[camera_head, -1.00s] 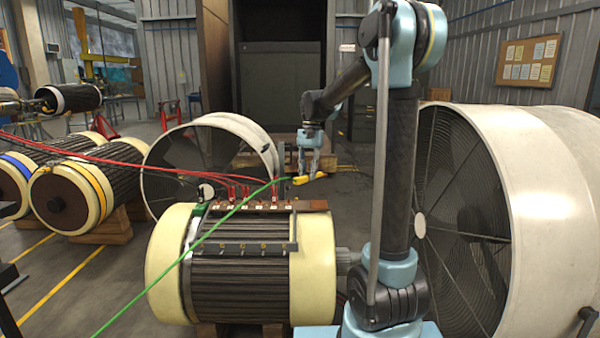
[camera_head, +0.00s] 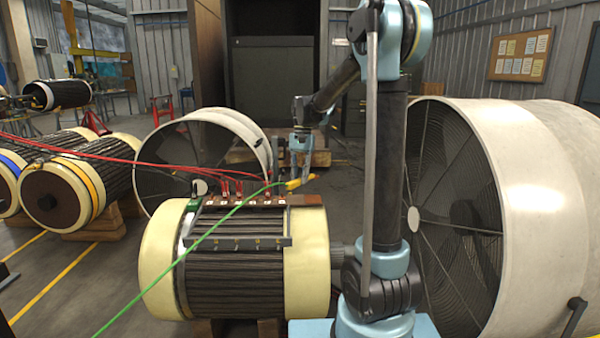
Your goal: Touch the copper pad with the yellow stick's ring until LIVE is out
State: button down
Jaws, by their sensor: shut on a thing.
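My gripper (camera_head: 299,173) is shut on the yellow stick (camera_head: 301,183), behind and above the right end of the banded rotor (camera_head: 235,265). The stick lies nearly level, and a green cable (camera_head: 190,250) runs from its left end down to the lower left. The ring is too small to make out. A brown terminal strip (camera_head: 300,200) lies along the rotor's top, with several pale labels and red leads (camera_head: 110,157) at its left part. I cannot pick out the copper pad or read a LIVE sign. Whether the stick touches the strip cannot be told.
A large white fan (camera_head: 510,200) stands close on the right, and a smaller one (camera_head: 240,135) behind the rotor. More rotors (camera_head: 70,190) rest on wooden blocks at left. A dark cabinet (camera_head: 273,80) stands at the back.

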jog(key=w+x, duration=0.1)
jog(key=x, duration=0.7)
jog(key=shift+w+d+f, duration=0.2)
jog(key=shift+w+d, duration=0.1)
jog(key=shift+w, duration=0.1)
jog(key=shift+f, duration=0.65)
dwell(3.9)
dwell(0.4)
jog(key=shift+s+a+r+v, duration=0.15)
jog(key=shift+s+v, duration=0.35)
jog(key=shift+v, duration=1.8)
jog(key=shift+s+a+r+v, duration=0.15)
jog(key=shift+s+v, duration=0.4)
jog(key=shift+v, duration=1.7)
jog(key=shift+s+a+r+v, duration=0.15)
jog(key=shift+s+v, duration=0.35)
jog(key=shift+v, duration=1.8)
